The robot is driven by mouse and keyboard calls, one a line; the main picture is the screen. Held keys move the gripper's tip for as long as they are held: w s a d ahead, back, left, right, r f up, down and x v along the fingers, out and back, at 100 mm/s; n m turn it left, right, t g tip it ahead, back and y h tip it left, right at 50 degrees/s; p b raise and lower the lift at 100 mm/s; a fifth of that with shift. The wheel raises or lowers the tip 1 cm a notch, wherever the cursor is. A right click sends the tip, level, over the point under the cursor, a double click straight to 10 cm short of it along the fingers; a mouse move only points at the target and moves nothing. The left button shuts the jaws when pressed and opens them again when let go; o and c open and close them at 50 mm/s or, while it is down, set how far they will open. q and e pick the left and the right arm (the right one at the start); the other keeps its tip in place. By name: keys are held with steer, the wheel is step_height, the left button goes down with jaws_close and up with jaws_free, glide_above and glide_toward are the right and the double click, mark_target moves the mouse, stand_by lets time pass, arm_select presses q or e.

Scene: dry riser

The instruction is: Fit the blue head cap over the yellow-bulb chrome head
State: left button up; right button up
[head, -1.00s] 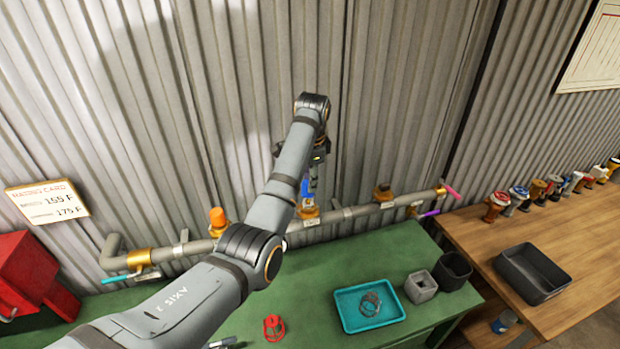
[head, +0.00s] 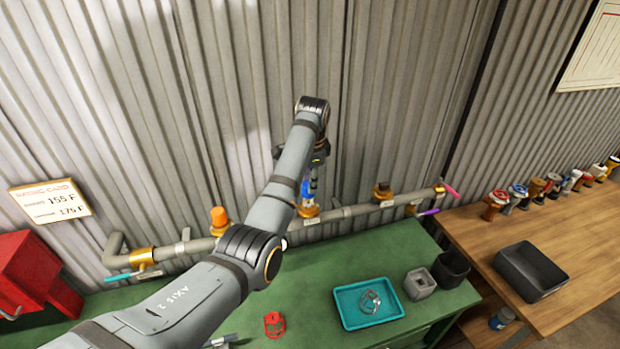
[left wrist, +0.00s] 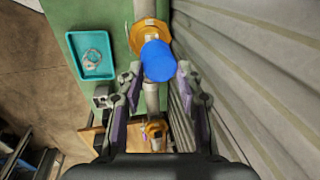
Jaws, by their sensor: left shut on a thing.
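The blue head cap (left wrist: 158,61) shows as a round blue top between the fingertips of my left gripper (left wrist: 159,75), which is shut on it. In the head view the blue cap (head: 305,188) shows only in part beside my left gripper (head: 314,178), close above a brass fitting (head: 307,210) on the grey pipe. The wrist view shows an orange-brass flange (left wrist: 150,32) behind the cap. I cannot make out the yellow-bulb chrome head; the cap and gripper cover that spot. I cannot tell whether the cap touches the fitting. My right gripper is out of view.
A teal tray (head: 345,318), a grey pot (head: 420,284) and a red cage (head: 274,324) stand on the green bench.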

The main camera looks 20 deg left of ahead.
arm_select(q)
steer(key=shift+f, duration=1.6)
steer(key=o, duration=0.9)
steer(key=r, duration=0.2)
steer(key=s+r, duration=0.1)
steer(key=r, duration=0.4)
steer(key=shift+s+d+r, duration=0.15)
steer(key=shift+d+r, duration=0.05)
steer(key=shift+d, duration=0.1)
